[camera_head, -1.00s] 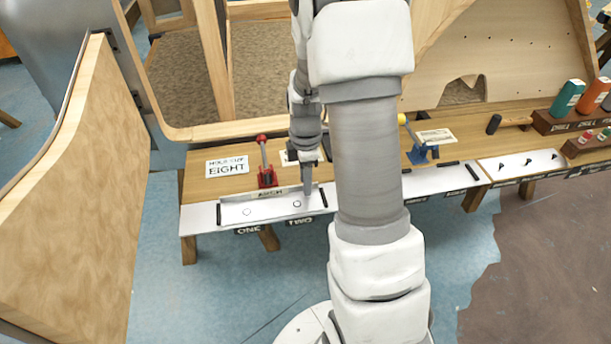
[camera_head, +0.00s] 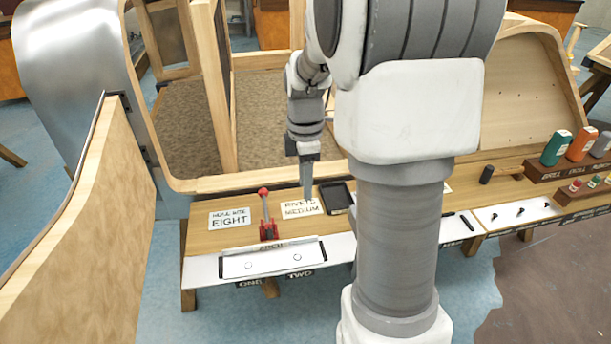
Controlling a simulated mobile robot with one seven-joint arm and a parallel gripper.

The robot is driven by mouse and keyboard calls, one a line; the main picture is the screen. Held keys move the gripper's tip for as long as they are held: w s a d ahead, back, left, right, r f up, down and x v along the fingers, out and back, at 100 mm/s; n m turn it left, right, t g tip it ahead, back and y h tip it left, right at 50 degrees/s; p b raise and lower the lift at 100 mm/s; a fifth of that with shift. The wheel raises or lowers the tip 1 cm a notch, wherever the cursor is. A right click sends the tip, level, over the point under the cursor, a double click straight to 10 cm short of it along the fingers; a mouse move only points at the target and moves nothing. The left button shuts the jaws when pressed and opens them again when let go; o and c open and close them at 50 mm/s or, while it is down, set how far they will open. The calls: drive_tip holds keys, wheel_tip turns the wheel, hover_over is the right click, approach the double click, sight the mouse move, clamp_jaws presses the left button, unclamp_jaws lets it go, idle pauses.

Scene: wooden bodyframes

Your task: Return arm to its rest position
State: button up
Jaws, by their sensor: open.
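My arm (camera_head: 400,240) rises through the middle of the head view and hides part of the workbench behind it. My gripper (camera_head: 307,194) hangs pointing down above the bench, in front of the white card reading "MEDIUM" (camera_head: 300,208). It looks slim from this side, and the gap between its fingers is hard to see. Nothing shows held in it. It appears apart from the bench top, though its exact height is hard to judge.
Bottles (camera_head: 556,148) stand at right. A wooden panel (camera_head: 100,210) stands at left; a wooden frame (camera_head: 210,90) rises behind.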

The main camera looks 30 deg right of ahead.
drive_tip(key=shift+r, duration=0.3)
drive_tip(key=s+a+r+m+t+p, duration=0.2)
drive_tip(key=s+a+r+m+p, duration=0.3)
drive_tip(key=r, duration=0.5)
drive_tip(key=s+a+r+m+t+p, duration=0.3)
drive_tip(key=s+a+r+m+p, duration=0.2)
drive_tip(key=s, duration=0.7)
wheel_tip(320, 180, up, 6)
drive_tip(key=a+m, duration=0.2)
drive_tip(key=m, duration=0.2)
drive_tip(key=shift+f+m+t, duration=0.15)
drive_tip(key=shift+m+t, duration=0.15)
drive_tip(key=shift+m, duration=0.1)
drive_tip(key=shift+s+a, duration=0.15)
drive_tip(key=shift+a, duration=0.05)
